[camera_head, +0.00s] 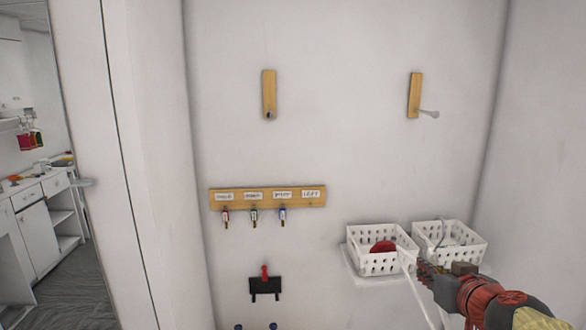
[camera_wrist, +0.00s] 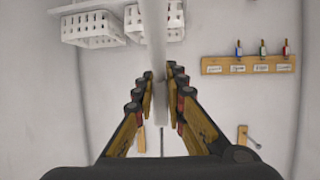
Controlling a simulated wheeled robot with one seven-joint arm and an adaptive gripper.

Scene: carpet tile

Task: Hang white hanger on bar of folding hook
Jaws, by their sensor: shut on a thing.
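My gripper (camera_head: 424,272) is at the lower right in the head view, in front of the white baskets. It is shut on the white hanger (camera_head: 410,288), seen as long thin white strips by the fingers. In the wrist view the hanger (camera_wrist: 158,35) runs upright between the fingers (camera_wrist: 160,78). The rest of its shape is unclear. Two wooden wall plates are high on the wall, above my gripper. The right folding hook (camera_head: 414,95) has a pale bar (camera_head: 429,113) sticking out at its lower end. The left plate (camera_head: 269,93) shows a dark spot at its lower end.
Two white baskets, left (camera_head: 378,263) and right (camera_head: 462,256), are on the wall; the left holds a red thing (camera_head: 383,247). A labelled wooden rack (camera_head: 240,205) bears several small hanging items. A black holder (camera_head: 265,285) is below it.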

